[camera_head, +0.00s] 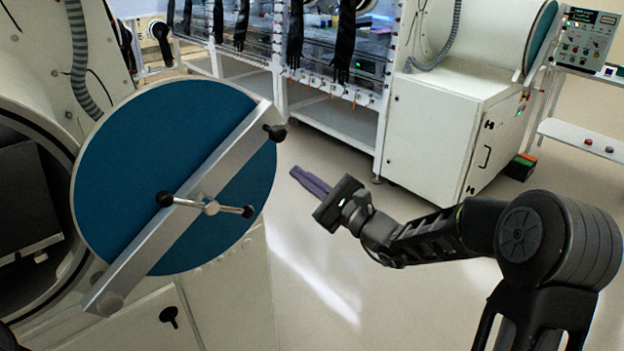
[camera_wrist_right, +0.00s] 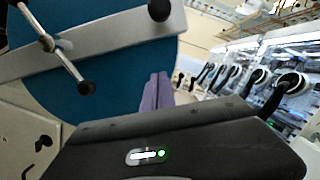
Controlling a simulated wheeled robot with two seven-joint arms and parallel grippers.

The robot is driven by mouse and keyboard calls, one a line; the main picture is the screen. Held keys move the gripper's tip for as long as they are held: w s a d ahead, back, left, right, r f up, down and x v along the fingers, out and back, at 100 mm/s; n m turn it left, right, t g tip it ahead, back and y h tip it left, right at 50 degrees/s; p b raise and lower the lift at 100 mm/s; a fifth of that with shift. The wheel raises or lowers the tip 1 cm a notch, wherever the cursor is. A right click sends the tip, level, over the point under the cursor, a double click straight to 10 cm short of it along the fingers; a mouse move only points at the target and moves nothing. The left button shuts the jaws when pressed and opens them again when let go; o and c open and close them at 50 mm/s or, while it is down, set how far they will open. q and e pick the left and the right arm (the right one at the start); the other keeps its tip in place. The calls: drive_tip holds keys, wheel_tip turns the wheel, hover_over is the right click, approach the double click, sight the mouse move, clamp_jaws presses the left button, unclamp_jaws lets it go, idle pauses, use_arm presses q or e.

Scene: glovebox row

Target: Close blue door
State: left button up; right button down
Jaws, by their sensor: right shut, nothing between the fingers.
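The round blue door (camera_head: 120,150) stands open at the left in the head view, with a silver bar across it and a cross handle (camera_head: 210,207) with black knobs. The dark round opening (camera_head: 30,190) of the chamber shows to its left. The door also fills the upper left of the right wrist view (camera_wrist_right: 110,85). My right gripper (camera_head: 296,174) is to the right of the door, its purple fingers shut and empty, pointing left towards the door's edge. The fingers also show in the wrist view (camera_wrist_right: 156,92). I see a gap between fingers and door in the head view. My left gripper is not in view.
A white cabinet (camera_head: 430,140) with another chamber stands at the back right. A glovebox row with black gloves (camera_head: 342,45) runs along the back. A control panel (camera_head: 585,38) is at the far right. The floor between door and cabinets is clear.

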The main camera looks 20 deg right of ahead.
drive_tip(key=w+a+r+p, duration=0.2)
drive_tip(key=w+a+r, duration=0.2)
drive_tip(key=shift+a+r+p, duration=0.25)
drive_tip(key=shift+r+p, duration=0.05)
drive_tip(key=shift+p, duration=0.1)
drive_tip(key=shift+r, duration=0.15)
